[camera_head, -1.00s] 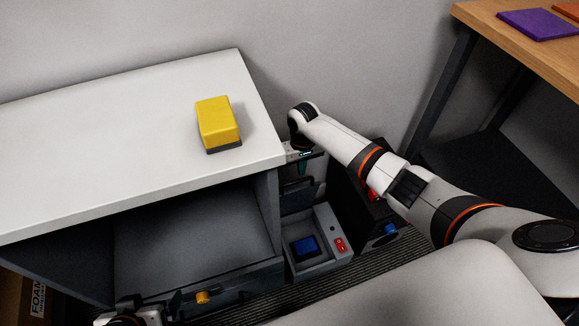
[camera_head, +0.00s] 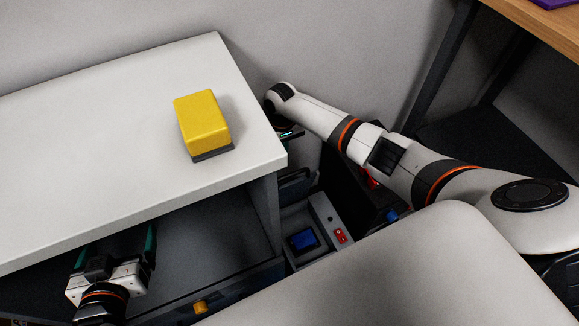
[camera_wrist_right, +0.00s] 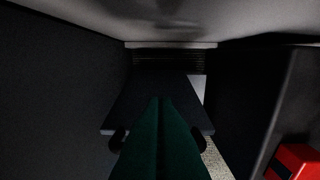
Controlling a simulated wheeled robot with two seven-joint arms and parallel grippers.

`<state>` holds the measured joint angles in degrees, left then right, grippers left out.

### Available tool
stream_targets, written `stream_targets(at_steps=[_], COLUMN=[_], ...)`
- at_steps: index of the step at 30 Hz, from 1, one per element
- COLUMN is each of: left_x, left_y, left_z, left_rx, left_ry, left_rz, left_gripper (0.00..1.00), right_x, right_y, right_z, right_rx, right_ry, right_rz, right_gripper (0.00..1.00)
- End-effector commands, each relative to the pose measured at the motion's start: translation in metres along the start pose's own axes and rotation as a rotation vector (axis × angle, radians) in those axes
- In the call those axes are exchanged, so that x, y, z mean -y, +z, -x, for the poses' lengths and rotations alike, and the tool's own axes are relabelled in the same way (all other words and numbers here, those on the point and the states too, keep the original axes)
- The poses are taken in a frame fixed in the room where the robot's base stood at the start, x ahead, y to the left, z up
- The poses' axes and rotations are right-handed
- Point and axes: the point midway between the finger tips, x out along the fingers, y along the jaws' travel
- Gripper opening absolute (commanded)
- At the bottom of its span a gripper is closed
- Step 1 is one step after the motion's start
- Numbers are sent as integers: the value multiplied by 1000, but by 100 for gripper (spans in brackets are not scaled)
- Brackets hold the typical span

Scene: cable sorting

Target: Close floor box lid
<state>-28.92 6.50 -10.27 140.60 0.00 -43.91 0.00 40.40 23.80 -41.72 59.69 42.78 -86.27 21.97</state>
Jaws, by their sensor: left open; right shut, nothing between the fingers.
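A grey floor box (camera_head: 322,222) with a blue block or screen (camera_head: 303,240) and a red switch (camera_head: 340,236) stands low beside the cabinet, partly hidden by my right arm. A dark upright panel (camera_head: 293,187), which may be its lid, shows behind it. My right gripper (camera_head: 290,134) is mostly hidden beyond the cabinet's corner. In the right wrist view, its green fingers (camera_wrist_right: 160,140) are shut and empty, over a dark flat panel (camera_wrist_right: 160,88); I cannot tell whether they touch it. My left gripper (camera_head: 112,250) is open and empty at the cabinet opening.
A white cabinet top (camera_head: 90,140) carries a yellow block (camera_head: 203,122). Below, a dark drawer front has a yellow knob (camera_head: 200,307). A wooden table (camera_head: 545,30) stands at the upper right. In the wrist view, dark walls flank the fingers, with a red object (camera_wrist_right: 292,163) at right.

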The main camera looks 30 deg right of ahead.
Motion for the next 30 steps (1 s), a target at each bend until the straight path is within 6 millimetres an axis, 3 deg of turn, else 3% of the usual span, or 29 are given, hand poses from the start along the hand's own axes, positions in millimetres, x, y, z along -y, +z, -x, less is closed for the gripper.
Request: stream_targets(at_steps=[7, 15, 21, 30], left_x=[7, 13, 11, 11], left_y=[41, 83, 75, 73], left_z=[-3, 9, 5, 5], left_rx=[270, 539, 474, 465], left_ry=[-16, -32, -28, -27], left_rz=[2, 6, 5, 5], left_gripper=[98, 98, 98, 98], right_x=[0, 0, 0, 0], right_y=[0, -2, -24, -38], right_z=[-28, -49, -39, -34], right_rx=[-1, 1, 1, 0], right_ry=[0, 0, 0, -1], right_rz=[1, 3, 4, 1], right_gripper=[0, 0, 0, 0])
